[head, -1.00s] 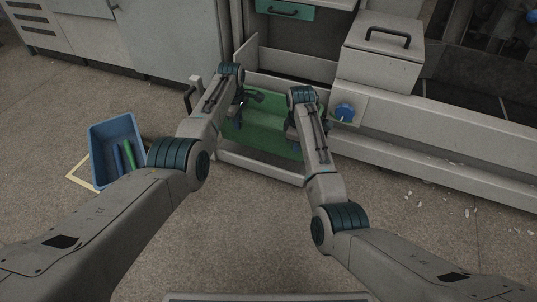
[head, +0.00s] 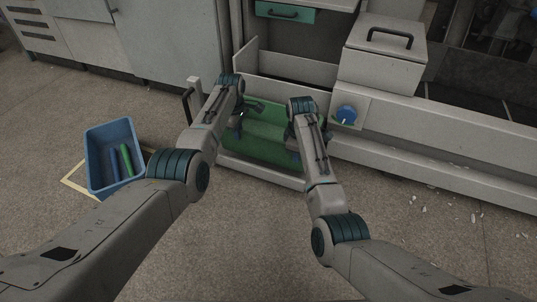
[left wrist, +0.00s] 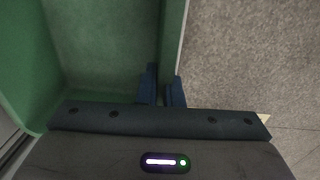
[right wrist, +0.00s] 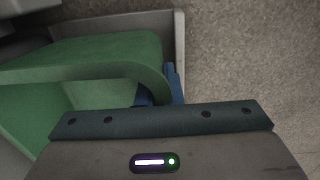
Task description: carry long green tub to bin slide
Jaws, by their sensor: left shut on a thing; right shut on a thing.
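The long green tub (head: 268,146) is at the low front opening of the machine, behind a pale front rail, in the head view. Whether it rests on the slide or hangs just above it, I cannot tell. My left gripper (head: 239,130) is shut on the tub's wall at its left part; the left wrist view shows the fingers (left wrist: 164,92) on either side of the wall of the tub (left wrist: 100,40). My right gripper (head: 295,143) is shut on the rim further right; its fingers (right wrist: 160,92) straddle the rim of the tub (right wrist: 110,50). My arms hide part of the tub.
A pale front rail (head: 262,176) runs before the tub. A blue knob (head: 347,115) is close right of my right gripper. A blue bin (head: 96,170) with green and blue pieces stands on the floor at left. A lidded grey box (head: 382,62) is behind right.

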